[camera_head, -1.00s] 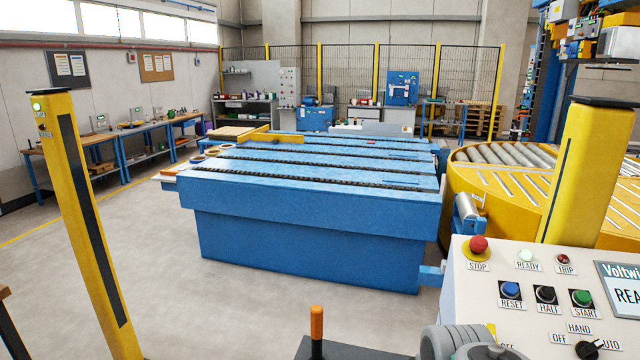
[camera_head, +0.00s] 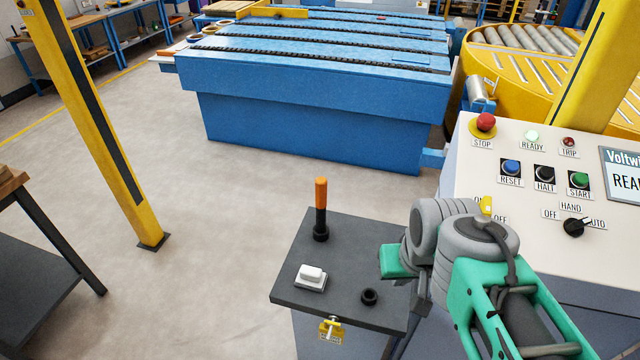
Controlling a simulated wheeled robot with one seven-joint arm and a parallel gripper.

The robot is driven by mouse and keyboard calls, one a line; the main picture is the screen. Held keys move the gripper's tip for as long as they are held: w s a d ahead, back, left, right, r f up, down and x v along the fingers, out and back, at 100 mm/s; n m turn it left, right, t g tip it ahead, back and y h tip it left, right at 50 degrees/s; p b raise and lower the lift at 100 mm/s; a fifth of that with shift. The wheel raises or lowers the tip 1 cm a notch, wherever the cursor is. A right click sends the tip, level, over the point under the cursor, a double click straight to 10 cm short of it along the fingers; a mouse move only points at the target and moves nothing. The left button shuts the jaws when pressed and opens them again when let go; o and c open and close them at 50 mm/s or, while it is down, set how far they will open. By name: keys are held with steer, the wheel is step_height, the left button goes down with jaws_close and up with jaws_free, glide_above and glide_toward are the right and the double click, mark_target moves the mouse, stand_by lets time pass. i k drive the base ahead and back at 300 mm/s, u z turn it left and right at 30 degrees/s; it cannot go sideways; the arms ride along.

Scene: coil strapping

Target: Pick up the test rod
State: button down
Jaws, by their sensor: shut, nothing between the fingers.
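The test rod (camera_head: 321,208) has an orange upper part and a black lower part. It stands upright near the back of a small dark shelf (camera_head: 350,262) beside the control panel. A black collar surrounds its foot. My arm, with grey joints and teal links, shows at lower right, over the right side of the shelf and in front of part of the panel. I cannot make out my gripper's fingers in this view. The rod is not touched by any visible part of my arm.
On the shelf are a white block (camera_head: 311,277) and an empty-looking black ring (camera_head: 369,296); a yellow-tagged padlock (camera_head: 330,329) hangs at its front. The control panel (camera_head: 500,205) stands right, a yellow post (camera_head: 95,130) left. Floor between is clear.

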mark_target(321, 182)
steer(key=u, duration=0.05)
steer(key=k, duration=0.5)
steer(key=u, duration=0.3)
steer(key=i, duration=0.45)
steer(key=u, duration=1.4)
steer(key=i, duration=0.5)
steer(key=z, duration=0.1)
